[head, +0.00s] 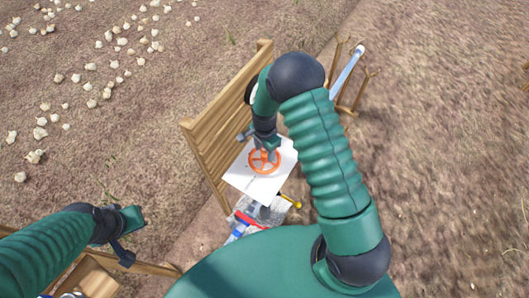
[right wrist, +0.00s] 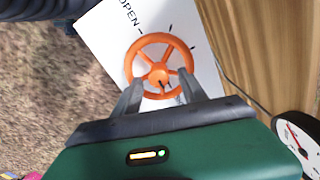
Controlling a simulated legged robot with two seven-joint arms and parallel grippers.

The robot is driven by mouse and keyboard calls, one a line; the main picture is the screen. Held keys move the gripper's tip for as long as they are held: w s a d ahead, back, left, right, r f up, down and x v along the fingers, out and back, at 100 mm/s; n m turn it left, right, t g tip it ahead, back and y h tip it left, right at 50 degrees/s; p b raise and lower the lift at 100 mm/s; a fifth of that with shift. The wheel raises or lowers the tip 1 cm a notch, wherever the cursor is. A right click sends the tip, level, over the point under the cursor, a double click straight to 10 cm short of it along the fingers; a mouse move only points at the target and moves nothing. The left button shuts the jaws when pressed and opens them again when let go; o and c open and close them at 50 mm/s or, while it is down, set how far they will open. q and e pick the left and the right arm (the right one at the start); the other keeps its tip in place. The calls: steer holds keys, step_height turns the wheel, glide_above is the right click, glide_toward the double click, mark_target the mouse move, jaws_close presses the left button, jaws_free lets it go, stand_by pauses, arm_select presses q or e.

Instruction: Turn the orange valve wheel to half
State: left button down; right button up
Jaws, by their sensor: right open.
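The orange valve wheel (head: 264,161) has spokes and a round hub and is mounted in front of a white panel (head: 240,180). In the right wrist view the wheel (right wrist: 159,66) shows whole, with the word OPEN and tick marks on the panel (right wrist: 105,35). My right gripper (head: 268,156) is at the wheel; in the right wrist view its two fingers (right wrist: 158,88) are apart and overlap the wheel's near rim. I cannot tell if they touch it. My left gripper (head: 126,238) is at the lower left, far from the wheel; its jaw state is unclear.
A slatted wooden board (head: 212,150) stands beside the panel. A round gauge (right wrist: 299,133) is at the right in the wrist view. Coloured tools lie below the panel, including a red one (head: 247,220). A wooden rack with a pale pipe (head: 347,70) stands behind. Onions lie scattered at the upper left.

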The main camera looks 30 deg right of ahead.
mark_target(264, 152)
step_height(264, 152, down, 3)
steer(key=shift+w, duration=0.15)
steer(key=shift+s+f, duration=0.15)
steer(key=shift+s, duration=0.3)
steer(key=shift+w+f, duration=0.15)
steer(key=shift+w, duration=0.2)
steer(key=c, duration=0.5)
jaws_close()
